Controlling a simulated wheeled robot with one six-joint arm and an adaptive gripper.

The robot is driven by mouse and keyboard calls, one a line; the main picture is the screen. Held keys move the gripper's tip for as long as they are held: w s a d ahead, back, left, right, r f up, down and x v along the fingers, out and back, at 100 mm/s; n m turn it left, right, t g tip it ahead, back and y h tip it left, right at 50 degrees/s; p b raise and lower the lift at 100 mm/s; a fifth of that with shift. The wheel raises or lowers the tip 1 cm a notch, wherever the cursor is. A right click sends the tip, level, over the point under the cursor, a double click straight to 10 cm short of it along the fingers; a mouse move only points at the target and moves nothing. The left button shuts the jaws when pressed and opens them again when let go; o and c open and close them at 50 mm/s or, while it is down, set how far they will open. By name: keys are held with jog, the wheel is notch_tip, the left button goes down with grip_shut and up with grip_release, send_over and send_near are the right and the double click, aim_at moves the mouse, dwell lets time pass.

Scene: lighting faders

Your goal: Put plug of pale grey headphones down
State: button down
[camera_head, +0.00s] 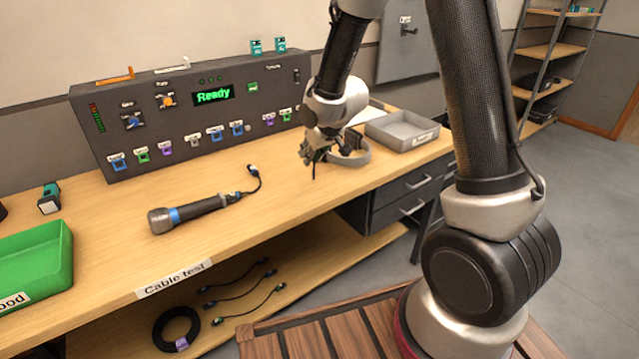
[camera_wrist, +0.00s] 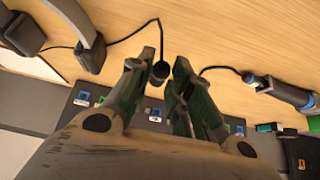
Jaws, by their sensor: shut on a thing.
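My gripper (camera_head: 314,158) is above the right part of the bench top, pointing down. In the wrist view my gripper (camera_wrist: 163,78) is shut on the plug (camera_wrist: 160,71), a small dark cylinder between the fingertips. A thin dark cable runs from it to the pale grey headphones (camera_wrist: 75,18) at upper left, which have dark ear cups. In the head view the headphones (camera_head: 358,157) lie on the bench just right of my gripper and partly behind it. The plug's height above the wood is hard to judge.
A grey panel (camera_head: 190,178) with coloured sockets and a "Ready" display stands along the back. A microphone (camera_head: 185,213) with a short cable lies left of my gripper. A grey tray (camera_head: 402,130) is at right, a green tray (camera_head: 38,266) at left.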

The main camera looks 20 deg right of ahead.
aim_at(309, 186)
notch_tip(309, 186, down, 8)
jog(key=shift+f, duration=0.2)
jog(key=shift+f, duration=0.3)
jog(key=shift+s+f, duration=0.25)
jog(key=c, duration=1.5)
grip_release()
jog(key=shift+o, duration=1)
jog(key=shift+w+f, duration=0.1)
jog(key=shift+f, duration=0.15)
jog(key=shift+r, duration=0.1)
